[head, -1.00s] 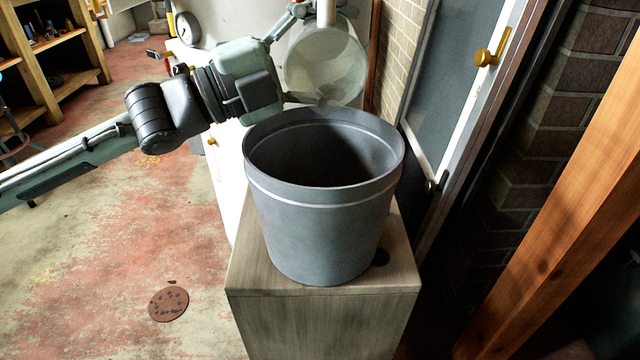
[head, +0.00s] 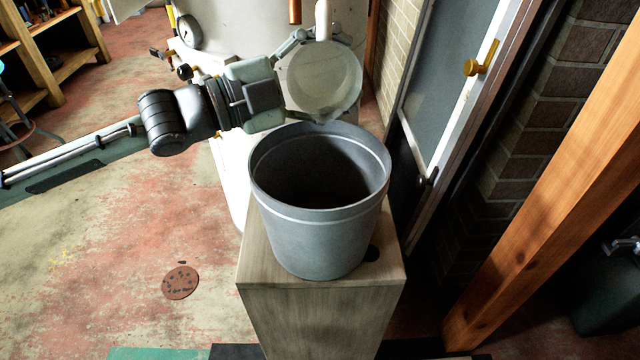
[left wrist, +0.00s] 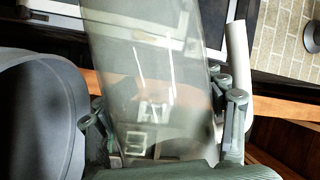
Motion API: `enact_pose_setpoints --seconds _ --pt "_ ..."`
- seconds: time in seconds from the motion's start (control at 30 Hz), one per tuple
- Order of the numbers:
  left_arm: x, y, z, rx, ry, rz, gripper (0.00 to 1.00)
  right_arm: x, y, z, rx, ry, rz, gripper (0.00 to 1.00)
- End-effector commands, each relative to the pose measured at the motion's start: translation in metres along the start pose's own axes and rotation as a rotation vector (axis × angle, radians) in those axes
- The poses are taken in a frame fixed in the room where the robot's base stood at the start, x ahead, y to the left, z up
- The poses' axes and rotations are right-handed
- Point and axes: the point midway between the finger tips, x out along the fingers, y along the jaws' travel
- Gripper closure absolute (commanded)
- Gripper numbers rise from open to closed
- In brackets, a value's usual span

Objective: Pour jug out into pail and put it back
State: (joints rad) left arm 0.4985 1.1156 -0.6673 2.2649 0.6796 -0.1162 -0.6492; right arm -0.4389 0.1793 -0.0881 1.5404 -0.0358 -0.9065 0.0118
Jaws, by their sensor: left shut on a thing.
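A translucent glass jug (head: 325,80) is tilted above the far rim of the pail, its round mouth facing the head camera and its lip low near the rim. Its pale handle (head: 323,20) points up. My left gripper (head: 298,82) is shut on the jug from the left; its fingers also show around the jug (left wrist: 150,60) in the left wrist view. The grey pail (head: 322,235) stands upright on a wooden stand; its inside is dark, and I cannot tell what it holds. No stream is visible. My right gripper is out of view.
The wooden stand (head: 320,310) is narrow, with little room around the pail. A glazed door (head: 440,100) and a slanted wooden post (head: 560,170) are on the right. A white cabinet (head: 235,180) is behind the stand. Open floor (head: 110,240) lies to the left.

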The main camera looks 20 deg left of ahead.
Motion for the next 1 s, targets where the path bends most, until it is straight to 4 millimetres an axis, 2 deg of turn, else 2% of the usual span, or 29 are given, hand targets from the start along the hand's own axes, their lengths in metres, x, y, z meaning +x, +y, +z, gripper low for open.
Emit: enact_pose_setpoints --seconds 0.03,0.4,0.73,0.8,1.0 --pt "0.000 -0.006 -0.003 -0.024 -0.007 0.011 0.94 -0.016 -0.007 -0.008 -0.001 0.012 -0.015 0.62" --pt "-0.002 -0.006 -0.006 -0.193 -0.049 0.077 0.94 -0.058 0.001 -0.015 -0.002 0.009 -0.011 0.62" --pt "-0.004 -0.005 -0.007 -0.302 -0.077 0.120 0.94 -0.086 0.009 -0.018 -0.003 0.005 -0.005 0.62" --pt "-0.005 -0.008 -0.009 -0.387 -0.099 0.155 0.94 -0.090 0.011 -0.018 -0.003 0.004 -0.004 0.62" --pt "-0.008 -0.004 -0.011 -0.595 -0.150 0.235 0.94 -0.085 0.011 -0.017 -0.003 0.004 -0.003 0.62"
